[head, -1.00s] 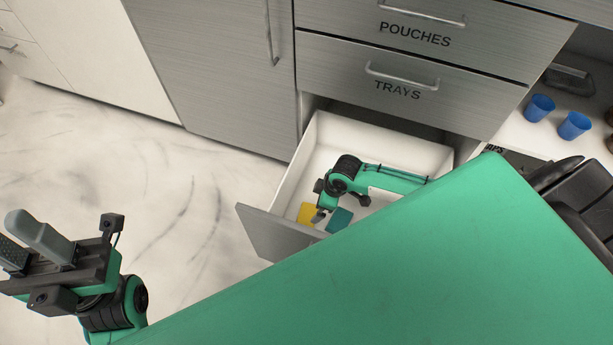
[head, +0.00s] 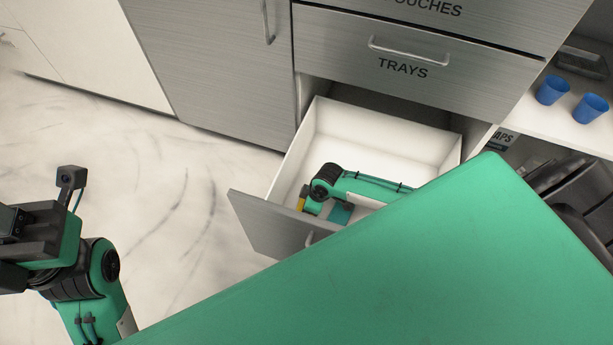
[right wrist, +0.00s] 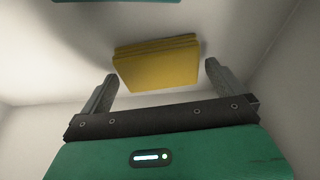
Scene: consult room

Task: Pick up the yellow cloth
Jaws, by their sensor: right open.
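The yellow cloth (right wrist: 157,62) is a folded stack lying in the white open drawer. In the head view only a sliver of it (head: 301,200) shows, the rest hidden behind my right arm. My right gripper (right wrist: 160,74) is open inside the drawer. In the right wrist view its two fingers stand to either side of the cloth's near edge, with gaps on both sides; nothing is held. In the head view its fingers are hidden. My left gripper (head: 22,240) is at the left edge over the floor, its fingers cut off or hidden.
A teal cloth (head: 341,213) lies in the drawer (head: 388,138) beside the yellow one. The drawer walls and grey front (head: 262,222) surround my right gripper. The closed TRAYS drawer (head: 430,82) is above. Blue cups (head: 552,90) stand on a shelf at right.

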